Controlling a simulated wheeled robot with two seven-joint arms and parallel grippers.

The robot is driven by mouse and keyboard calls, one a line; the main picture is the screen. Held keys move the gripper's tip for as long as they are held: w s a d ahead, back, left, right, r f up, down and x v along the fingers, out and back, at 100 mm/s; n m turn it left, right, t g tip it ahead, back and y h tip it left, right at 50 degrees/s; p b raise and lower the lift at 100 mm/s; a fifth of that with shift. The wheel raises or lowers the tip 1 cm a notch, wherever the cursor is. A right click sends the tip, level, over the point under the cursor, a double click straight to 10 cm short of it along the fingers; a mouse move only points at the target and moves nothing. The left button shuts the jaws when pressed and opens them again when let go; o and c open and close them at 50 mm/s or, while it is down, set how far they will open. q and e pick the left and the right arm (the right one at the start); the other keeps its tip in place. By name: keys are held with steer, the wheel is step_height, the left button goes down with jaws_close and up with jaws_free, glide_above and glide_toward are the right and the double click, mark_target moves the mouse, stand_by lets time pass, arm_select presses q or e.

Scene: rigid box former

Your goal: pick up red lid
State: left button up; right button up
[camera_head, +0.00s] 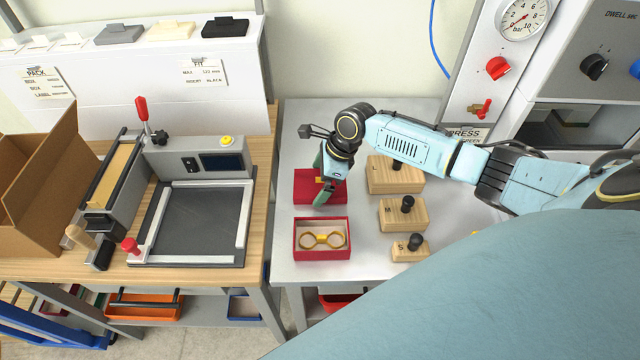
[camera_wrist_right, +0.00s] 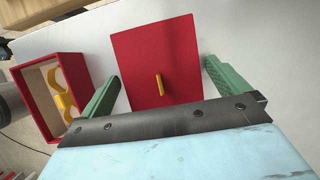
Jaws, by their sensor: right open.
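The red lid (camera_head: 303,184) lies flat on the light grey table, behind the red box. In the right wrist view the red lid (camera_wrist_right: 160,55) shows a small yellow tab (camera_wrist_right: 159,84) standing near its middle. My right gripper (camera_head: 322,184) is over the lid and hides part of it. In the wrist view its two green fingers (camera_wrist_right: 160,85) are spread apart, one on each side of the lid, with nothing held between them. The open red box (camera_head: 322,240) holds a yellow two-ring piece (camera_head: 323,240); the box (camera_wrist_right: 80,75) is left of the lid in the wrist view. My left gripper is not seen.
Wooden blocks with black knobs, marked L (camera_head: 393,178), M (camera_head: 403,215) and S (camera_head: 410,248), stand right of the lid and box. A wooden bench with a sealing machine (camera_head: 200,215) is to the left. A press with a gauge (camera_head: 522,18) stands at the back right.

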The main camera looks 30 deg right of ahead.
steer(key=c, duration=0.8)
